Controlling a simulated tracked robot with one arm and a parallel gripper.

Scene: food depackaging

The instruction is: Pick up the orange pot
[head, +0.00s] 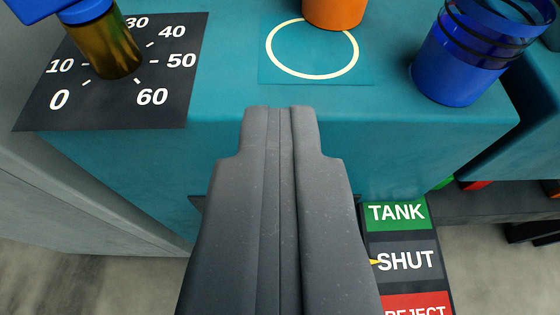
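The orange pot (335,13) stands at the top edge of the head view, and its upper part is cut off by the frame. It stands at the far side of a pale ring on a teal square mat (271,68). My gripper (279,108) is in the lower middle, pointing toward the teal block. Its two dark grey fingers lie side by side with only a thin seam between them. It holds nothing that I can see. The fingertips appear below and left of the pot, apart from it.
A dial plate (110,112) with numbers and an amber cylinder with a blue top (103,45) is at upper left. A blue translucent container (455,65) stands at upper right. A TANK/SHUT/REJECT panel (403,237) is at lower right. The teal block (400,140) has a front edge.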

